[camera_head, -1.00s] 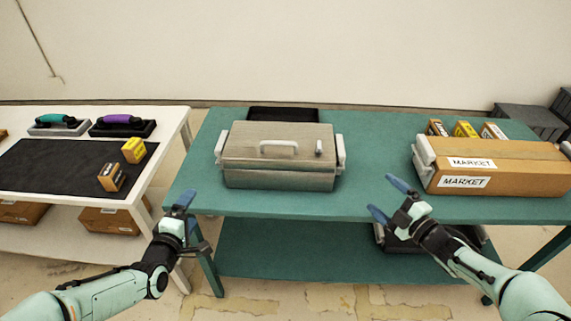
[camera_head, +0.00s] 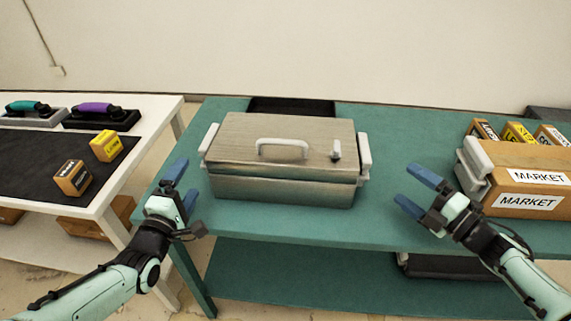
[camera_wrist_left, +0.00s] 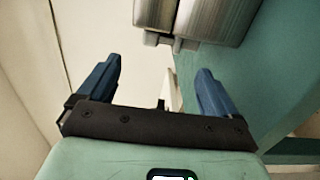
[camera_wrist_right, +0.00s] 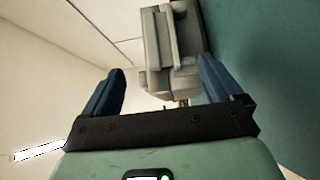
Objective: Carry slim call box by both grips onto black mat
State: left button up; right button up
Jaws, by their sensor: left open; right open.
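A grey metal box with a lid handle and a pale grip on each end, which I take as the slim call box (camera_head: 280,155), stands on the green table (camera_head: 385,215). My left gripper (camera_head: 183,187) is open and empty, in front and left of the box's left grip (camera_head: 209,139). My right gripper (camera_head: 414,190) is open and empty, right of its right grip (camera_head: 364,156). Both are apart from the box. A black mat (camera_head: 30,160) lies on the white table; a flat black thing (camera_head: 292,106) is partly hidden behind the box.
A cardboard box labelled MARKET (camera_head: 530,178) with a pale end grip stands at right, near my right gripper. Small cartons stand behind it. Two small boxes (camera_head: 107,146) (camera_head: 73,178) stand on the mat. Two handled tools (camera_head: 98,115) lie behind it. A gap separates the tables.

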aim_at(206, 146)
pick_arm(q)
jog(key=w, duration=1.3)
jog(key=shift+w+d+f, duration=0.1)
jog(key=shift+w+d, duration=0.05)
jog(key=shift+d, duration=0.25)
pick_arm(e)
jog(key=x, duration=1.3)
jog(key=shift+w+a, duration=0.15)
pick_arm(q)
grip_shut()
pick_arm(e)
grip_shut()
pick_arm(q)
jog(key=shift+r, duration=0.3)
pick_arm(e)
jog(key=shift+r, duration=0.2)
